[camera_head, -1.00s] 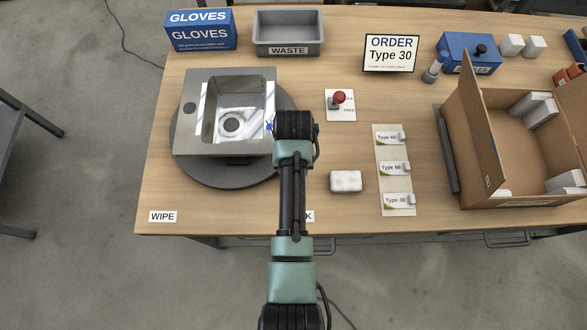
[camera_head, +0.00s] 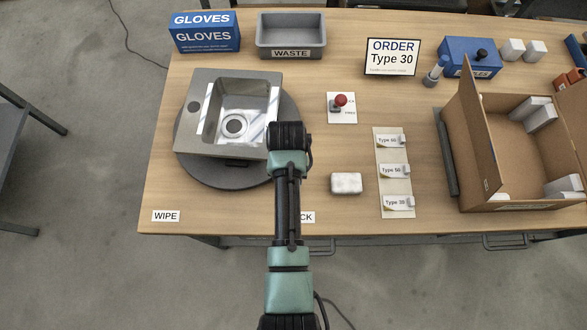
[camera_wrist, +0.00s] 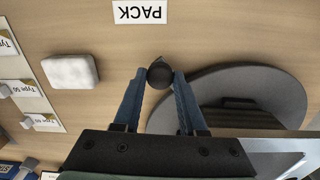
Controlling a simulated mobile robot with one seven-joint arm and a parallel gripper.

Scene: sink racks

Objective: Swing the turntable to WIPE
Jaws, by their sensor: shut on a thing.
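The turntable (camera_head: 222,180) is a dark grey disc at the left of the bench and carries a steel sink (camera_head: 189,128) turned slightly clockwise. In the wrist view, my gripper (camera_wrist: 159,74) has its two blue fingers closed around a black round knob (camera_wrist: 160,75) beside the rim of the turntable (camera_wrist: 225,80). In the head view, my arm's end covers the fingers and knob at the sink's right side. The WIPE label (camera_head: 166,216) lies at the front left. The PACK label (camera_wrist: 140,12) lies nearer the middle, partly behind my arm in the head view.
A white block (camera_head: 346,183) and a plate of type tags (camera_head: 393,202) lie to the right. A red button (camera_head: 340,100) stands behind them. An open carton (camera_head: 520,203) fills the right. A waste bin (camera_head: 291,35) and glove box (camera_head: 205,35) stand at the back.

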